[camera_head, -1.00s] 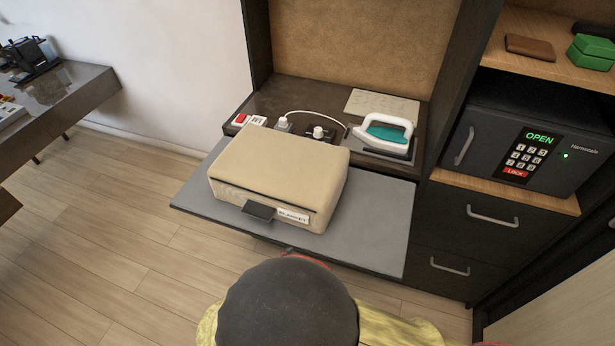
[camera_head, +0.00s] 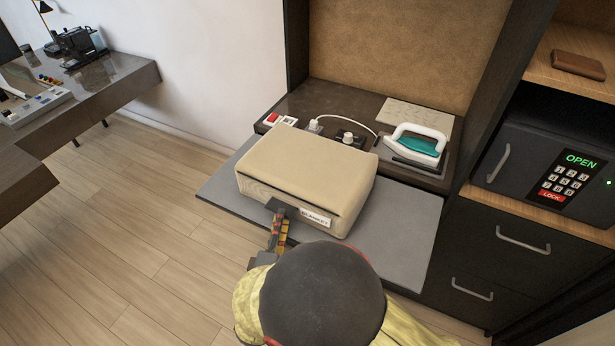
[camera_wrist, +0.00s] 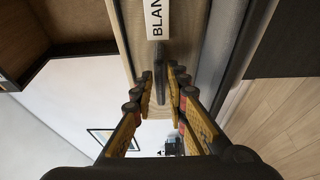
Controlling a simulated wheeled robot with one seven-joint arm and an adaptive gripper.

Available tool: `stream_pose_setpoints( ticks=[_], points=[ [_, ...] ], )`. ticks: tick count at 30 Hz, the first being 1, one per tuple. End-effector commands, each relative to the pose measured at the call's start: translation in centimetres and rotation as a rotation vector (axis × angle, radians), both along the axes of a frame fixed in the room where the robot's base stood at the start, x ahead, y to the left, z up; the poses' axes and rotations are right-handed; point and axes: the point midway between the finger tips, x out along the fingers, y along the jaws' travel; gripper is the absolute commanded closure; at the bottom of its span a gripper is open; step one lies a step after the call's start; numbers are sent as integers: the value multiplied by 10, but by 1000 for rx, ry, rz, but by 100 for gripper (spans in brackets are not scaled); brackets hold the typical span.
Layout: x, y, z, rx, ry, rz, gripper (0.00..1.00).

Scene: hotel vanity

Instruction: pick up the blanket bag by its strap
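The beige blanket bag (camera_head: 305,175) lies flat on the grey pull-out board, its front facing me. Its short dark strap (camera_head: 282,207) sticks out from the front beside the white label (camera_head: 317,217). My gripper (camera_head: 280,225) is at the strap in the head view. In the wrist view my gripper (camera_wrist: 162,80) has its two yellow-and-black fingers on either side of the dark strap (camera_wrist: 160,85). Small gaps show between the strap and the fingers, so it is open around the strap. The label (camera_wrist: 157,18) shows above the fingertips.
The grey board (camera_head: 400,235) has bare room right of the bag. Behind it are a teal-and-white iron (camera_head: 417,145), sockets and a white cable. A safe (camera_head: 540,155) reading OPEN stands right, above drawers. A desk (camera_head: 100,85) is far left.

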Motion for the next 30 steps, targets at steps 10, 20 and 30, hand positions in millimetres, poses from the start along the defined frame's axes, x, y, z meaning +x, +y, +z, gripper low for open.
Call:
stream_pose_setpoints(
  ticks=[10, 20, 30],
  points=[
    [22, -2, 0, -1, 1, 0, 85],
    [21, -2, 0, -1, 1, 0, 98],
    [21, -2, -1, -1, 2, 0, 100]
  ],
)
